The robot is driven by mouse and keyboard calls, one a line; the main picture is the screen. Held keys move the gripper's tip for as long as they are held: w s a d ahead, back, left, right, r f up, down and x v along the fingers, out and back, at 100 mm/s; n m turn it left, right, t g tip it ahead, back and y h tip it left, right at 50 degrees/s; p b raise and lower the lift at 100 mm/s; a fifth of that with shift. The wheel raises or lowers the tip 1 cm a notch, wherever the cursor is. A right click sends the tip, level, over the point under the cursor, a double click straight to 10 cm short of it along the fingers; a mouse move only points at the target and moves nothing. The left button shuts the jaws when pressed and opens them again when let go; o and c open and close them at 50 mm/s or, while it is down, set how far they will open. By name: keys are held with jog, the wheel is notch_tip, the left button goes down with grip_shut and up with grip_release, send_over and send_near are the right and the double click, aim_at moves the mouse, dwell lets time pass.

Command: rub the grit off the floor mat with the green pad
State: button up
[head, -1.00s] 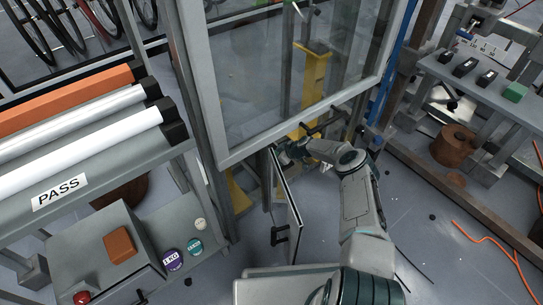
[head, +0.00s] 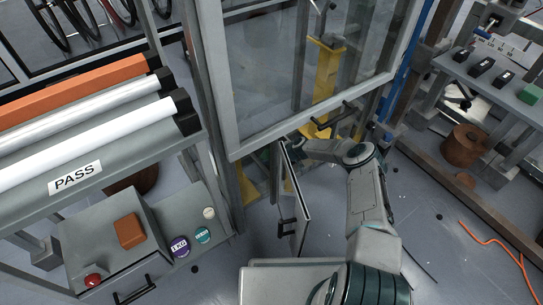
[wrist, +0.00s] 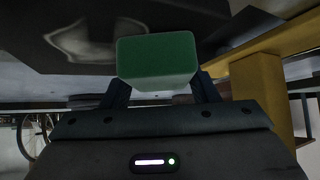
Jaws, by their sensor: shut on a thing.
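The green pad (wrist: 157,58) is a block held between the two dark fingers of my gripper (wrist: 158,85) in the wrist view. A dark surface (wrist: 45,45) with a pale grey smear lies just beyond the pad. I cannot tell for sure whether it is the floor mat, or whether the pad touches it. In the head view my arm reaches in at the lower edge of a framed clear panel. My gripper is mostly hidden there behind the arm and the frame, and I cannot make out the mat.
The framed clear panel (head: 275,75) stands above my wrist, and a narrow open door (head: 296,195) with a black handle is left of my forearm. A yellow post (head: 326,80) stands behind the panel. A bench (head: 490,85) and an orange cable (head: 490,238) are right. Grey floor lies between.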

jog(key=shift+s+f, duration=0.1)
jog(key=shift+s, duration=0.05)
jog(key=shift+r+p, duration=1.6)
jog(key=shift+r, duration=1.45)
jog(key=shift+r+p, duration=0.8)
jog(key=shift+r, duration=0.75)
jog(key=shift+f, duration=0.2)
notch_tip(320, 180, down, 7)
jog(key=b, duration=0.8)
jog(key=shift+d+r, duration=0.15)
jog(key=shift+r, duration=0.05)
jog(key=shift+f+b, duration=0.35)
jog(key=shift+f, duration=0.65)
